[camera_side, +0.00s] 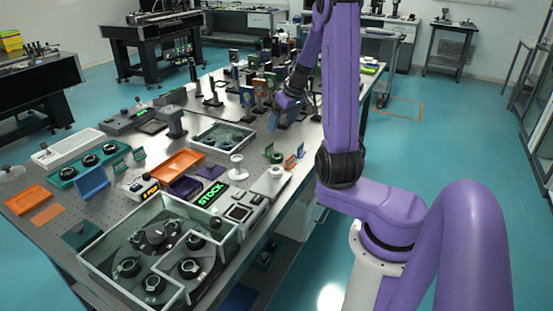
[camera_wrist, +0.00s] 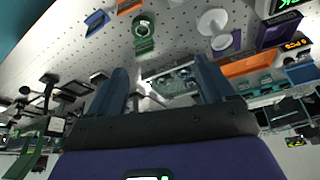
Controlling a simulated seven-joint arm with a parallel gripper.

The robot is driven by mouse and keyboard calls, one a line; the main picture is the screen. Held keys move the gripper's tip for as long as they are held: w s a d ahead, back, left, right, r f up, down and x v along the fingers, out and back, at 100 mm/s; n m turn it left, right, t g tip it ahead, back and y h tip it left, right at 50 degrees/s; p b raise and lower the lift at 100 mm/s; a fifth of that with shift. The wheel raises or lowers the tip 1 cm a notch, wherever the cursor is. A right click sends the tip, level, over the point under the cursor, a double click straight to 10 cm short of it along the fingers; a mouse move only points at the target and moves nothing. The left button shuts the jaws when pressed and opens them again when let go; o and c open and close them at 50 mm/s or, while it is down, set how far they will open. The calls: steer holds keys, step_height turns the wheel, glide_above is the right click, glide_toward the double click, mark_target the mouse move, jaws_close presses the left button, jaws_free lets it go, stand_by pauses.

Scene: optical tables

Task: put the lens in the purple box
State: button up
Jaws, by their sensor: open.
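My gripper (camera_side: 281,116) hangs above the far half of the table, empty. In the wrist view its two fingers stand wide apart (camera_wrist: 160,68). A green round-ended mount (camera_side: 273,155) lies near the table's right edge; it also shows in the wrist view (camera_wrist: 143,33), beyond the fingertips. It may hold the lens, but I cannot tell for sure. The dark purple box (camera_side: 185,187) is a small open tray in front of the orange tray; it shows at the upper right of the wrist view (camera_wrist: 276,31). My gripper is well apart from both.
The orange tray (camera_side: 176,166) adjoins the purple box. A white round stand (camera_side: 237,167) and a clear-walled case (camera_side: 222,137) stand between box and gripper. Several upright optics (camera_side: 248,96) crowd the table behind my gripper. A large clear-walled enclosure (camera_side: 115,240) fills the front.

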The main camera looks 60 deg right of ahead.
steer(key=s+d, duration=0.2)
steer(key=d, duration=0.1)
steer(key=m, duration=0.1)
glide_toward(276, 155)
step_height(276, 155, down, 3)
steer(key=shift+w+r, duration=0.1)
steer(key=shift+r, duration=0.05)
steer(key=shift+h, duration=0.3)
steer(key=shift+w+x, duration=0.15)
steer(key=shift+x, duration=1.3)
steer(key=shift+w+x, duration=0.1)
steer(key=shift+x, duration=1.35)
steer(key=shift+a+r, duration=0.1)
steer(key=shift+a, duration=0.1)
steer(key=c, duration=1.2)
steer(key=shift+c, duration=0.2)
